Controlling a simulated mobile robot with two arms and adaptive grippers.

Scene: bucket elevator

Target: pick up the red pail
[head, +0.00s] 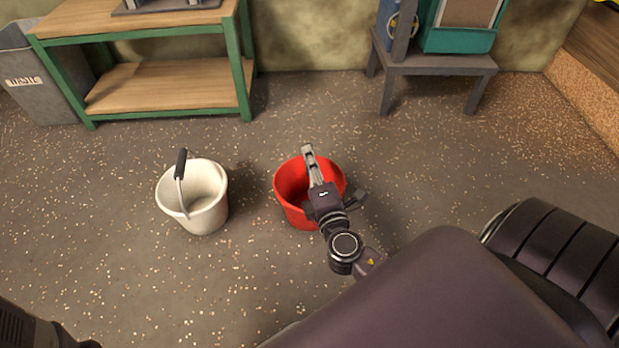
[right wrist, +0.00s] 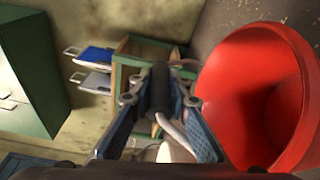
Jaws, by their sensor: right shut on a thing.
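The red pail (head: 288,200) stands upright in the middle of the head view, and its open mouth fills the right side of the right wrist view (right wrist: 262,85). My right gripper (head: 335,173) is over the pail's mouth and covers part of its rim. In the right wrist view its fingers (right wrist: 160,100) are shut on the dark grip of the handle (right wrist: 160,88), with a pale wire running down from it. I cannot tell whether the pail's base touches the floor. My left gripper is not in view.
A white pail (head: 203,207) with a black-gripped handle stands on the speckled floor to the left. A green-framed wooden bench (head: 160,88) and a grey bin (head: 35,90) are at the back left. A grey stand (head: 435,64) is at the back right. Floor between is clear.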

